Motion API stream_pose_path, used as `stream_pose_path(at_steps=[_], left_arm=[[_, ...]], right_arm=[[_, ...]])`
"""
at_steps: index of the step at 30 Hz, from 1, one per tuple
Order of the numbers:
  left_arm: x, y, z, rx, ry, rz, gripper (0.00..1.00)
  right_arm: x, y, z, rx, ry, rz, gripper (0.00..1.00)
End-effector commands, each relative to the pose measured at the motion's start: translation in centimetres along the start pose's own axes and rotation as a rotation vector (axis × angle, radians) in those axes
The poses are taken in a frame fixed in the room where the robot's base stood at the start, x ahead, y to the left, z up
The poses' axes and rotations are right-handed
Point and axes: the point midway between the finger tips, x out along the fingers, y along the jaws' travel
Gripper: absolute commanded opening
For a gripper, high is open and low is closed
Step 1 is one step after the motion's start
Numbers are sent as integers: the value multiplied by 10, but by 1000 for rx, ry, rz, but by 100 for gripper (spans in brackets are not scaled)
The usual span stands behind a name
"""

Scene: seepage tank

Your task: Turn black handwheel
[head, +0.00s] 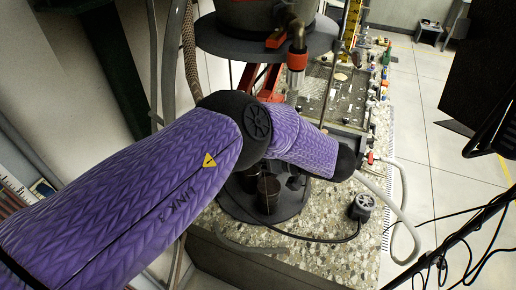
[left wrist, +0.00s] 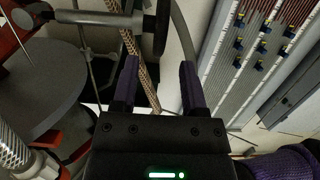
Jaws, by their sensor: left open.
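In the left wrist view, a black round part that looks like the handwheel (left wrist: 162,26) shows nearly edge-on at the top, at the end of a grey horizontal shaft (left wrist: 95,18). My left gripper (left wrist: 159,63) is open, with its two dark purple fingers apart. The wheel's rim is ahead of the fingertips, and I see no contact. A braided hose (left wrist: 140,65) runs behind the gap between the fingers. In the head view my left arm crosses the middle, its gripper is not visible, and I cannot make out the handwheel. My right gripper is in neither view.
A grey round plate (left wrist: 40,90) and a ribbed metal hose (left wrist: 12,150) are at the left in the wrist view. A panel of tubes with blue clips (left wrist: 262,45) stands at the right. In the head view, a speckled stone bench (head: 330,255) carries a small pump (head: 361,206).

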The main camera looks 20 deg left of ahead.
Motion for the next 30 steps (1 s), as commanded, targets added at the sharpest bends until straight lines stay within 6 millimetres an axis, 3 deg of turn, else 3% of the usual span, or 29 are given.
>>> stream_pose_path(at_steps=[2,4,9,30], left_arm=[[-28,1,4,-5,3,11,56],[-36,2,-3,0,-3,3,56],[-47,1,-3,2,-3,3,56],[-50,0,1,2,-1,0,56]], right_arm=[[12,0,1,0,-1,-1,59],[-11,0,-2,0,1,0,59],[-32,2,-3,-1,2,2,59],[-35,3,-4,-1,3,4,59]])
